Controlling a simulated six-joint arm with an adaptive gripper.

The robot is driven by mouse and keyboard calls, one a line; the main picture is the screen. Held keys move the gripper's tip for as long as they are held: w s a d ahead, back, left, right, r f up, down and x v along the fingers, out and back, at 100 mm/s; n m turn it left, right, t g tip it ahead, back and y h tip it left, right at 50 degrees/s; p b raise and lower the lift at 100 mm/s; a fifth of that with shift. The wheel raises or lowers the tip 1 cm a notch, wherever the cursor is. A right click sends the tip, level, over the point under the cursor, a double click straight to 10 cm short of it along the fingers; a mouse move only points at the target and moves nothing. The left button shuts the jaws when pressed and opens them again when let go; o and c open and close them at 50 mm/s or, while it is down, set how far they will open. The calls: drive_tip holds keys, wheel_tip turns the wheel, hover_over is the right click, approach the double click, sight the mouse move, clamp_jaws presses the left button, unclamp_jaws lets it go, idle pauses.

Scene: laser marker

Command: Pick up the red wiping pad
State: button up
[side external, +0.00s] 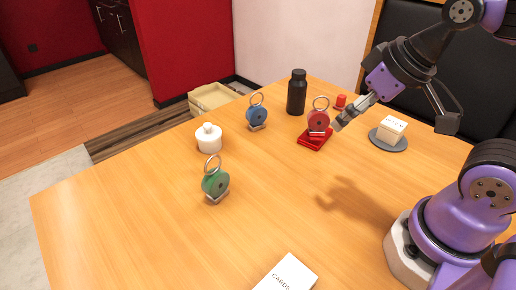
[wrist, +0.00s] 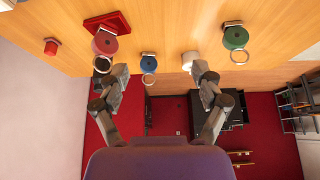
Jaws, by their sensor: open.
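A flat red square pad (side external: 315,141) lies on the table, right of centre in the side view. A round red tag (side external: 318,121) with a metal ring stands upright in a small holder at the pad, covering part of it. The pad also shows at the upper left of the wrist view (wrist: 118,19). My gripper (side external: 392,119) is open and empty, above the table. In the side view, its left finger ends close to the red tag's right edge; touching cannot be told. In the wrist view, both fingers (wrist: 162,74) are spread, with nothing between the tips.
Blue (side external: 257,116) and green (side external: 215,183) tags stand left of the pad. A black bottle (side external: 297,93), small red cylinder (side external: 340,102) and white bottle (side external: 209,138) are around. A white block (side external: 391,128) sits on a grey disc (side external: 376,143). The front centre is clear except a card box (side external: 287,275).

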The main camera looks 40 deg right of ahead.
idle(0.4)
drive_tip(key=shift+g, duration=0.5)
drive_tip(key=w+d, duration=0.4)
drive_tip(key=w+d+r, duration=0.1)
drive_tip(key=w+d, duration=0.3)
drive_tip(key=d, duration=0.1)
drive_tip(key=w+d, duration=0.4)
drive_tip(key=w, duration=0.1)
drive_tip(key=shift+d+r, duration=0.15)
drive_tip(key=shift+r, duration=0.2)
drive_tip(key=w+d+f, duration=0.2)
drive_tip(key=d+f, duration=0.1)
drive_tip(key=d, duration=0.6)
drive_tip(key=n, duration=0.1)
approach(346, 97)
drive_tip(key=x, duration=0.5)
drive_tip(key=shift+w+d, duration=0.1)
drive_tip(key=x, duration=0.5)
drive_tip(key=shift+a+f, duration=0.2)
drive_tip(key=shift+f, duration=0.05)
clamp_jaws()
